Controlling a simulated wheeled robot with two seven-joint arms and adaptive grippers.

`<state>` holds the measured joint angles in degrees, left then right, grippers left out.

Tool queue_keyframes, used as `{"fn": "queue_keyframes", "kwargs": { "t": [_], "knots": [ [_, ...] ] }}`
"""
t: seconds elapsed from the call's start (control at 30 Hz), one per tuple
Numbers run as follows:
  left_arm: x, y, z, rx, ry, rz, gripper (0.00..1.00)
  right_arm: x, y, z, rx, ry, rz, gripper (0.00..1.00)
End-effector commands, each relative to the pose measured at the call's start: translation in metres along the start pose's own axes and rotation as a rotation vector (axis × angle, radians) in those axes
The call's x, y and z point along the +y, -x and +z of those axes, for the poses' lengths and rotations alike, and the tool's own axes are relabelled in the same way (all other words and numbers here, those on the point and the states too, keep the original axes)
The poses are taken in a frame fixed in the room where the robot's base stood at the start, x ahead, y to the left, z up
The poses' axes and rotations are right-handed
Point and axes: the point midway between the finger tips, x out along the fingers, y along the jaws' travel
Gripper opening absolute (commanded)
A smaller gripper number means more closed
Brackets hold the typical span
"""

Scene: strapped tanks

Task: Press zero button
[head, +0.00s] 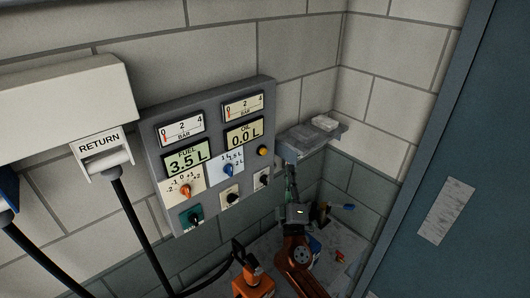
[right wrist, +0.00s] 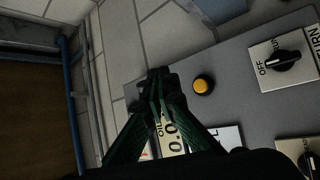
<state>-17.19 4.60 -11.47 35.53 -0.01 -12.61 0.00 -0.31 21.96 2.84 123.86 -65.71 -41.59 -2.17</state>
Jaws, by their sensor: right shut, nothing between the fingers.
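A round yellow-orange button (head: 262,150) sits on the grey control panel (head: 151,152), right of the OIL display (head: 243,132), which reads 0.0 L. In the right wrist view the button (right wrist: 203,84) is unobstructed; I see no readable label on it. My right gripper (head: 289,172) is shut and empty, below and right of the button in the head view. In the right wrist view its closed fingertips (right wrist: 157,80) are left of the button, apart from it in the picture, and partly cover the OIL display. My left gripper is not in view.
The panel also has a FUEL display (head: 188,158) reading 3.5 L, gauges and knobs. A grey shelf (head: 308,139) juts out to its right. A RETURN holder (head: 103,152) with a black hose is at left. An orange object (head: 254,284) stands low in front.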

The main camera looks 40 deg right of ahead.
Motion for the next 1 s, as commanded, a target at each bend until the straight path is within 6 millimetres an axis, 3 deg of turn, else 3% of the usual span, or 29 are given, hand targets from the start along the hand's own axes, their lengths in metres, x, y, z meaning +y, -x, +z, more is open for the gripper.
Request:
{"fn": "queue_keyframes", "kwargs": {
  "t": [0.53, 1.0],
  "knots": [
    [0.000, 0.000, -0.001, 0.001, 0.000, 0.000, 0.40, 0.000, -0.006, -0.006, 0.007, 0.007, 0.011, 0.00],
    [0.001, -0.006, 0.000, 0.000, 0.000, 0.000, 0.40, -0.031, -0.047, -0.036, 0.006, 0.005, 0.010, 0.00]
  ]
}}
